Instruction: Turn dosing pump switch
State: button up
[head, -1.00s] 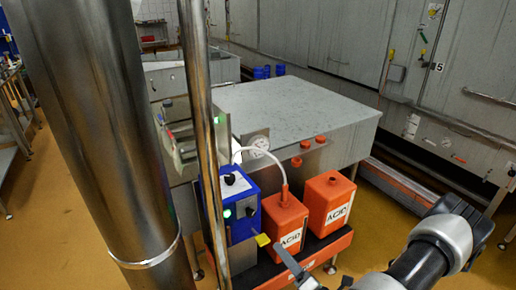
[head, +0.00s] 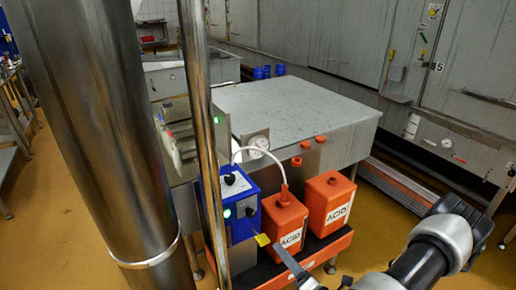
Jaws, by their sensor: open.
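The blue dosing pump (head: 240,201) stands left of two orange acid canisters, behind a thin steel pole. A black knob (head: 229,179) sits on its top. Its front face has a lit green light (head: 227,213) and a dark round knob (head: 250,211). I cannot tell which part is the switch. My gripper shows only in part at the bottom, with a grey finger and a yellow tip (head: 263,240) in front of the pump's lower right. The tip appears apart from the knobs, though depth is hard to judge. The other finger is not clearly visible.
The orange canisters (head: 287,219) and (head: 328,200) stand on a red-edged tray (head: 316,255). A white hose (head: 262,150) runs into the nearer one. A large steel column (head: 100,130) and the thin pole (head: 203,130) block the left. A steel table (head: 290,108) stands behind.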

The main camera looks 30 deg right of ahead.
aim_at(250, 213)
jog(key=j+z, duration=0.25)
jog(key=j, duration=1.05)
jog(key=i, duration=0.1)
